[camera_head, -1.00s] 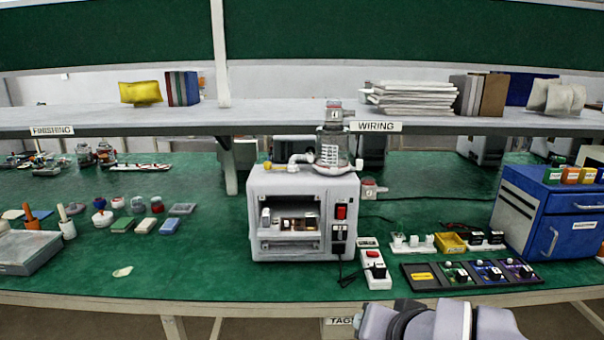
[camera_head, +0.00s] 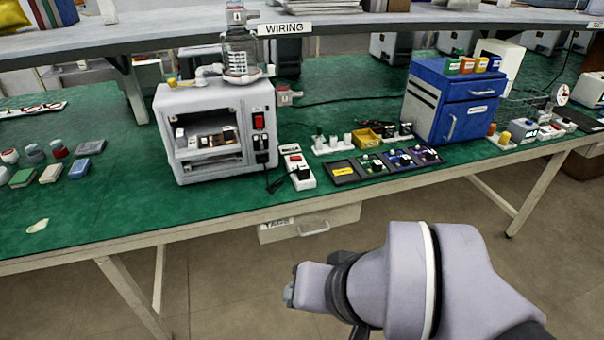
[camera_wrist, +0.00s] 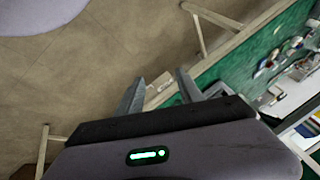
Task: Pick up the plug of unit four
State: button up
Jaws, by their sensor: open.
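The white pump unit (camera_head: 213,131) with a glass canister (camera_head: 242,55) on top stands on the green bench in the head view. A black plug (camera_head: 296,158) sits at a white power strip (camera_head: 301,176) beside it, with a black cord. Small tags on the canister and the unit's side are too small to read, so I cannot tell which unit is four. My gripper (camera_wrist: 160,86) is open and empty in the wrist view. It is over the floor in front of the bench, well apart from the strip and plug.
Dark trays with small circuit boards (camera_head: 400,158), a yellow bin (camera_head: 368,137) and a white block with pegs (camera_head: 332,144) lie right of the strip. A blue drawer cabinet (camera_head: 460,105) stands farther right. A drawer (camera_head: 310,222) hangs under the bench edge.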

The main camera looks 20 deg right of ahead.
aim_at(303, 171)
jog(key=i+j+z, duration=0.35)
jog(key=i, duration=0.4)
jog(key=i+j+z, duration=0.3)
jog(key=i+j, duration=0.4)
